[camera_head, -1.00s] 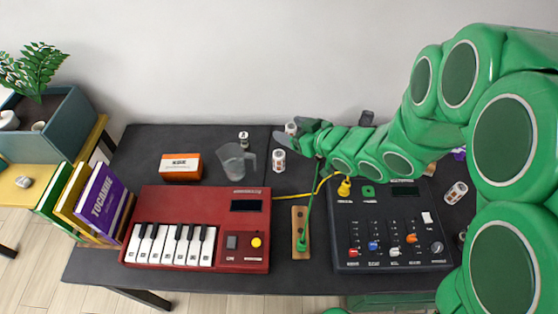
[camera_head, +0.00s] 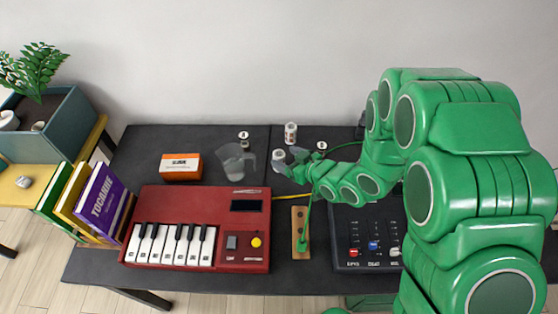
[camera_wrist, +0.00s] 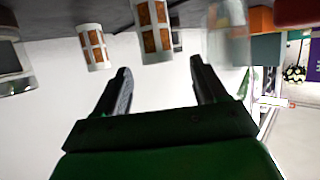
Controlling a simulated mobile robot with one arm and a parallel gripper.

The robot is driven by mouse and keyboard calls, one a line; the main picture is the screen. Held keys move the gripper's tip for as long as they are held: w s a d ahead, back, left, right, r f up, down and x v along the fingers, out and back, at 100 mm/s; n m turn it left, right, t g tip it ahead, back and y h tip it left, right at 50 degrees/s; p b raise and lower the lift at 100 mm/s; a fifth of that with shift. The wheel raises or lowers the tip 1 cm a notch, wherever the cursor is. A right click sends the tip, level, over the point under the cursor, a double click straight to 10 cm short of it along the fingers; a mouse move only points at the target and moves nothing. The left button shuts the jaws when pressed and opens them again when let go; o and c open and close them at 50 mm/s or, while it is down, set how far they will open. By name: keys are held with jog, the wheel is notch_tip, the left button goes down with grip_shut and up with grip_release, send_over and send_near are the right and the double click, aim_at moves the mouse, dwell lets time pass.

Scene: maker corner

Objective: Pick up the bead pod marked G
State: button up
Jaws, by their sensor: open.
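Several small white cylindrical pods with brown panels stand on the dark table. In the head view, one pod (camera_head: 279,157) is at my gripper's tip, one (camera_head: 290,133) is behind it, one (camera_head: 322,147) is to its right and one (camera_head: 244,136) is behind the clear jug. I cannot read a G on any of them. My gripper (camera_head: 291,161) is open and empty. In the wrist view, its two fingers (camera_wrist: 161,76) are apart, with a pod (camera_wrist: 154,32) ahead of the gap and another pod (camera_wrist: 93,47) to the left.
The clear jug (camera_head: 234,162) stands just left of the gripper, with an orange box (camera_head: 181,167) further left. A red keyboard (camera_head: 190,245), a wooden strip (camera_head: 300,226) with a green cable and a dark mixer (camera_head: 352,215) lie in front. My arm covers the table's right side.

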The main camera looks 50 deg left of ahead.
aim_at(281, 155)
jog(key=shift+x, duration=1.35)
jog(key=shift+f+x, duration=0.25)
jog(key=shift+x, duration=1.65)
jog(key=shift+w+d, duration=0.1)
jog(key=c, duration=1.1)
jog(key=shift+o, duration=0.2)
jog(key=shift+r, duration=0.1)
